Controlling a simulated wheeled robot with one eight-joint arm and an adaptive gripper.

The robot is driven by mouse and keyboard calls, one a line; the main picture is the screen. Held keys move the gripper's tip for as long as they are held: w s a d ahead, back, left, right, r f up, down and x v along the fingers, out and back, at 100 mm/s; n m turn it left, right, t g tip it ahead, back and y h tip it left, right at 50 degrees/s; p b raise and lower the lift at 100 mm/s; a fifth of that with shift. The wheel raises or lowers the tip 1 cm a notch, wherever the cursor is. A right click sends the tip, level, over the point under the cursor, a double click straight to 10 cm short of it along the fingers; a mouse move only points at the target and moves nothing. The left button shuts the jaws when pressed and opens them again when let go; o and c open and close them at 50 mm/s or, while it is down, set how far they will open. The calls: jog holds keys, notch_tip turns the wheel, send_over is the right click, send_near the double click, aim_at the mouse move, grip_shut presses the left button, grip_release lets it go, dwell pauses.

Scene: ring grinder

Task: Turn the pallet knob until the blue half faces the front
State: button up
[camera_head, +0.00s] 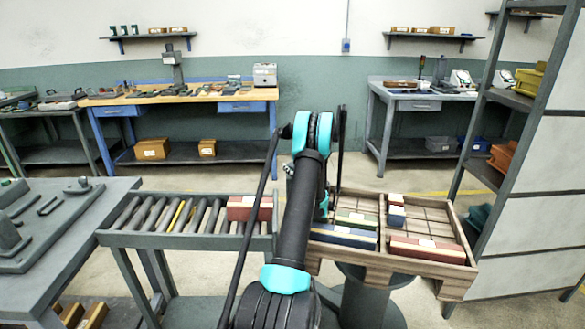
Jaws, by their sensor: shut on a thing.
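The wooden pallet (461,278) sits right of centre on a dark round pedestal (362,300). It has a divided top. A long blue block (343,241) lies at its front left with a green block (356,219) behind it. A long red block (427,251) lies at the front right. A small blue block (396,220) and a small red block (396,199) lie near the middle. I cannot make out the knob. My black and teal arm crosses the middle of the view and covers the pallet's left part. My gripper is hidden behind the arm.
A roller conveyor (188,241) with red blocks (249,209) at its right end stands left of the pallet. A grey table (62,252) stands at the left. A tall shelf rack (508,97) stands close on the right. Workbenches line the back wall, with open floor before them.

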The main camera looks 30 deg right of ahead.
jog(key=shift+m+h, duration=0.3)
jog(key=shift+h, duration=0.2)
jog(key=o, duration=1.2)
jog(key=shift+s, duration=0.1)
jog(key=s, duration=0.4)
jog(key=s+a, duration=0.1)
jog(key=s, duration=0.6)
jog(key=shift+s+a, duration=0.3)
jog(key=shift+s, duration=0.05)
